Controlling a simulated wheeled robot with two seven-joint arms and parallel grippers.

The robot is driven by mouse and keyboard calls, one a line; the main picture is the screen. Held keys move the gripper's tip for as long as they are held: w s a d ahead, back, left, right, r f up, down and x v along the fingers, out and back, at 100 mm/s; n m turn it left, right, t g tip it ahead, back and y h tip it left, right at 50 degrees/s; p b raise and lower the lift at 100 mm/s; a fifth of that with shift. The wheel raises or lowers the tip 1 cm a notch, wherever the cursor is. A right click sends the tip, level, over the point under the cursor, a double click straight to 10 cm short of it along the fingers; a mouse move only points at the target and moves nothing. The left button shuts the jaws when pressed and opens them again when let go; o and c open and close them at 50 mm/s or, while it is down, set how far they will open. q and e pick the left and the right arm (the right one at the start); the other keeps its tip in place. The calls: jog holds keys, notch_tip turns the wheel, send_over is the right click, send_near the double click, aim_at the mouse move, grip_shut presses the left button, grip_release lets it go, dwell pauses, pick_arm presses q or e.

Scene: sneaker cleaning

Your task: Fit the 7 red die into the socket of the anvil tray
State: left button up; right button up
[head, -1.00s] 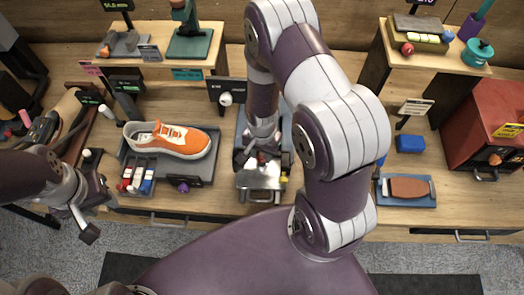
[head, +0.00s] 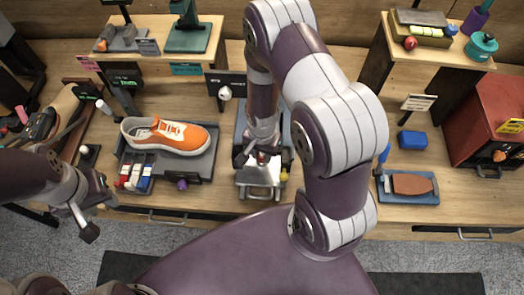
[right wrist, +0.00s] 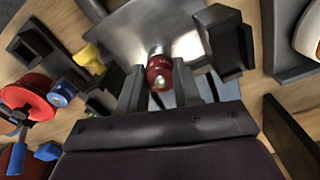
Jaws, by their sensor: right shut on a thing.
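My right gripper (head: 262,160) is above the anvil tray (head: 243,140), which stands in the middle of the bench. In the right wrist view the right gripper (right wrist: 158,92) is shut on the red die (right wrist: 158,72), a small red cylinder with a shiny metal end. Behind the die is a bright metal plate (right wrist: 140,32). The socket cannot be made out, and I cannot tell whether the die touches the tray. The arm and hand hide part of the tray. My left gripper (head: 90,212) is off the bench's front edge at the left; its jaws are unclear.
A yellow die (right wrist: 88,56) and a blue die (right wrist: 60,92) sit beside the tray. An orange sneaker (head: 166,136) lies on a grey tray left of it.

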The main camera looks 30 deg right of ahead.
aim_at(262, 155)
jog(key=o, duration=1.1)
jog(key=shift+f, duration=0.1)
jog(key=shift+o, duration=0.2)
notch_tip(262, 155, up, 13)
jog(key=b, duration=0.1)
jog(key=shift+f, duration=0.15)
jog(key=s+a+r+n+t+b, duration=0.1)
jog(key=s+r+n, duration=0.3)
jog(key=n, duration=0.6)
jog(key=shift+a+r, duration=0.3)
jog(key=shift+a, duration=0.35)
